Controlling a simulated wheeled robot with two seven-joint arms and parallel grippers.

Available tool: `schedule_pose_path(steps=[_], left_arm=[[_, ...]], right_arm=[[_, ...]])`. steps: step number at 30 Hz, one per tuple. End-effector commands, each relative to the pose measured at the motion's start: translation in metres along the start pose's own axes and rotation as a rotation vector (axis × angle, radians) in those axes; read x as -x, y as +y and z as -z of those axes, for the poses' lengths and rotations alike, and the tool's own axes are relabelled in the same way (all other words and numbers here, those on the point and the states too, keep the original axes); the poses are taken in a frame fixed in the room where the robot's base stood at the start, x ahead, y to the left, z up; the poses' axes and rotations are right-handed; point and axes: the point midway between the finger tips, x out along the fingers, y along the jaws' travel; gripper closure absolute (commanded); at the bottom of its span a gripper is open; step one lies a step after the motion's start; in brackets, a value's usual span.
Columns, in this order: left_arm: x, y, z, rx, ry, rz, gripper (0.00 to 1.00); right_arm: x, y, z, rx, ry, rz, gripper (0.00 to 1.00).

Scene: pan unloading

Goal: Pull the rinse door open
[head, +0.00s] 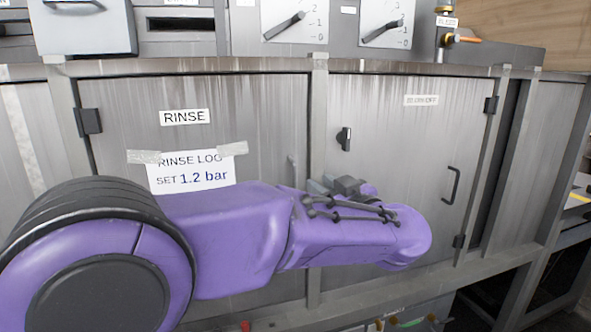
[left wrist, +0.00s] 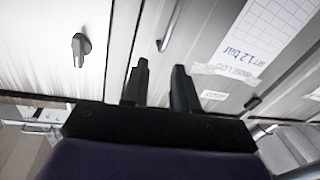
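The rinse door (head: 240,120) is a grey metal door with a RINSE label (head: 185,117) and a taped RINSE LOG paper (head: 190,170). It looks shut. Its upright bar handle (head: 291,172) is near its right edge, the lower part hidden by my left arm. In the left wrist view the handle (left wrist: 173,26) lies just beyond the fingertips, roughly in line with the gap. My left gripper (left wrist: 160,72) is open, its two dark fingers apart with nothing seen between them. In the head view it is mostly hidden behind my purple arm. My right gripper is not in view.
A second door (head: 400,140) on the right has a dark latch knob (head: 344,138) and a black handle (head: 451,186). A dark hinge (head: 88,121) is on the rinse door's left edge. A frame bar (head: 430,287) runs below the doors.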

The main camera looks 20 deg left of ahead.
Motion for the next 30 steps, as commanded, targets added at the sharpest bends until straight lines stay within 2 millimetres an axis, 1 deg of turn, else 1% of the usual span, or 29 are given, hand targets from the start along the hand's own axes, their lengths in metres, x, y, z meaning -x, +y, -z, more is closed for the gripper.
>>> schedule_pose_path(steps=[1, 3, 5, 7, 15, 19, 23, 30], left_arm=[[-0.001, -0.005, -0.004, -0.063, -0.012, 0.023, 0.71], [-0.002, -0.007, -0.004, -0.125, -0.013, 0.03, 0.71], [-0.006, -0.007, -0.003, -0.148, -0.012, 0.029, 0.71], [-0.015, -0.007, -0.002, -0.152, -0.013, 0.03, 0.71], [-0.076, -0.009, -0.002, -0.152, -0.013, 0.03, 0.71], [-0.097, -0.009, -0.003, -0.151, -0.012, 0.028, 0.71], [-0.106, -0.01, -0.004, -0.151, -0.01, 0.027, 0.71], [-0.108, -0.01, -0.005, -0.152, -0.009, 0.026, 0.71]], right_arm=[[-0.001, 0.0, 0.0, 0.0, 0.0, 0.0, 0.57], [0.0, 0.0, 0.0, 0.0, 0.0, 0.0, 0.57], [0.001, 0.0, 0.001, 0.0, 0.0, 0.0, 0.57], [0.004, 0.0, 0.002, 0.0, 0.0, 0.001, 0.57], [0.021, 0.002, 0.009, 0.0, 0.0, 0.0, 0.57], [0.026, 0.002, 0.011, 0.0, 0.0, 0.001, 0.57], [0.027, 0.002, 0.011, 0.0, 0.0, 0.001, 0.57], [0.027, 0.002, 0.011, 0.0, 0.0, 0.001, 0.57]])
